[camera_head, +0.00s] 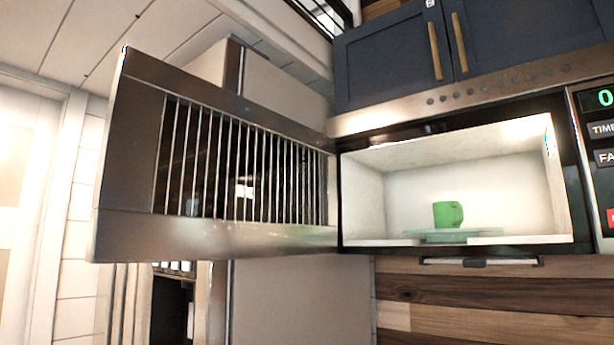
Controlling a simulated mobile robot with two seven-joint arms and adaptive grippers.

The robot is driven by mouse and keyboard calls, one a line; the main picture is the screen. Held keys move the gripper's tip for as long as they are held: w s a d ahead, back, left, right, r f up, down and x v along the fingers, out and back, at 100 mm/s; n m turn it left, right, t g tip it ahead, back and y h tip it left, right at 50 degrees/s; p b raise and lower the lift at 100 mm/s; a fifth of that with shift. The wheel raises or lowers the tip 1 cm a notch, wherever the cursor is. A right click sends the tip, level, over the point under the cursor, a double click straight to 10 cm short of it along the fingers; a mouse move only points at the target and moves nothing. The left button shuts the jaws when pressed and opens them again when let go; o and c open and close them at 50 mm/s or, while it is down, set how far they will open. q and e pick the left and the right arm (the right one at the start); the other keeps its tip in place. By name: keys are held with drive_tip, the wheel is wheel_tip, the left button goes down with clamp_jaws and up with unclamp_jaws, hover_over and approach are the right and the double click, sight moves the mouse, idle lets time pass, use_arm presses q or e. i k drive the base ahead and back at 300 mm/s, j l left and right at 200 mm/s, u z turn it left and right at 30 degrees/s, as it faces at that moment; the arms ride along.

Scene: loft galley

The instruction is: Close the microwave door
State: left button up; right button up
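The microwave (450,100) is in the right half of the head view, with its lit white cavity (400,190) facing me. Its door (215,245) stands wide open, swung out to the left from the cavity's left edge. The door has a steel frame and a dark window with vertical bars. A green mug (448,214) stands inside on the glass turntable (430,236). Neither of my grippers shows in the view.
The control panel (602,150) is at the right edge. Dark blue cabinets (390,60) with brass handles hang above the microwave. Wood-plank panelling (480,305) lies below it. I see nothing between the door and the cavity.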

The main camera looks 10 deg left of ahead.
sight(190, 168)
drive_tip(key=j+z, duration=1)
drive_tip(key=j, duration=0.3)
drive_tip(key=k+j+z, duration=0.2)
drive_tip(key=j, duration=0.25)
drive_tip(key=k+j, duration=0.1)
drive_tip(key=j, duration=0.75)
drive_tip(key=k+j, duration=0.15)
drive_tip(key=j, duration=0.3)
drive_tip(key=k+j+z, duration=0.1)
drive_tip(key=j, duration=0.3)
drive_tip(key=k+z, duration=0.1)
drive_tip(key=k, duration=0.7)
drive_tip(key=i, duration=0.5)
